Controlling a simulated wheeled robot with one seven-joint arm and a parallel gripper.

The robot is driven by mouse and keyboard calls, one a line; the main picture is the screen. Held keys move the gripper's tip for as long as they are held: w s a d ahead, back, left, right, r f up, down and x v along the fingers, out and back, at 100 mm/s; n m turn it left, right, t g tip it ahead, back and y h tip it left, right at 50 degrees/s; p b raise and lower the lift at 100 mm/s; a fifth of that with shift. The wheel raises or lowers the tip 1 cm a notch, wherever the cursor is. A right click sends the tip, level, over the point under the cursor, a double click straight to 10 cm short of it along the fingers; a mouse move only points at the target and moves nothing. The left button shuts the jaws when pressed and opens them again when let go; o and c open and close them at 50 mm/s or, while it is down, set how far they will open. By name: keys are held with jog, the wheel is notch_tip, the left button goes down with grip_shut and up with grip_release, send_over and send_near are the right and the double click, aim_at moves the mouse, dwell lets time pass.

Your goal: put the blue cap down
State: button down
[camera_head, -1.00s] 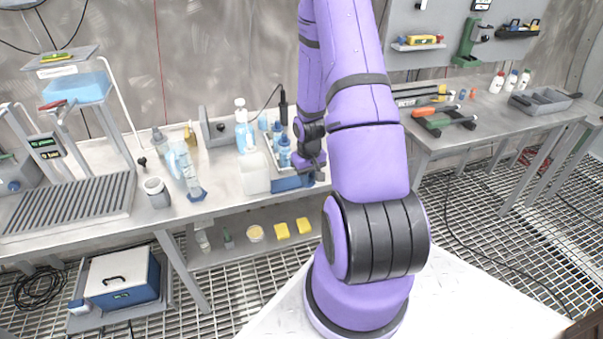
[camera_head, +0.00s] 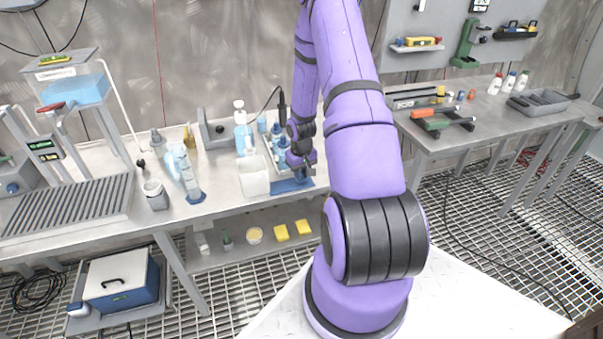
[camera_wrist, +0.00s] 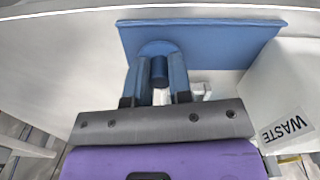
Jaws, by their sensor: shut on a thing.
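The blue cap (camera_wrist: 159,70) shows in the wrist view as a small dark blue cylinder between the two blue fingers of my gripper (camera_wrist: 162,84). My gripper is shut on it, at the near edge of a flat blue mat (camera_wrist: 225,42). Whether the cap touches the mat or hangs just above it I cannot tell. In the head view my gripper (camera_head: 301,174) is low over the bench's front edge, at the blue mat (camera_head: 287,188). The cap is too small or hidden to make out there.
A white waste bin (camera_head: 254,176) stands just left of the mat; its WASTE label shows in the wrist view (camera_wrist: 288,126). Blue-capped bottles (camera_head: 281,150) stand in a rack close behind my gripper.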

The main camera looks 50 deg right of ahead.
jog(key=c, duration=1)
grip_release()
jog(key=shift+f, duration=0.15)
jog(key=shift+c, duration=0.2)
notch_tip(320, 180, up, 12)
jog(key=s+a+r+n+t+h, duration=0.1)
jog(key=a+r, duration=0.7)
jog(key=r, duration=0.4)
jog(key=a+r+n+t+h, duration=0.1)
jog(key=a+r, duration=0.7)
jog(key=r, duration=0.3)
jog(key=s+a+r+n+t+y, duration=0.1)
jog(key=s+a+r, duration=0.5)
jog(key=s, duration=0.3)
jog(key=s+a+r+n+t+y, duration=0.1)
jog(key=s+a+r+t, duration=0.1)
jog(key=s+a+r, duration=0.4)
jog(key=shift+s+a+r+n, duration=0.15)
jog(key=shift+s+a+n, duration=0.15)
jog(key=shift+s+a, duration=1.15)
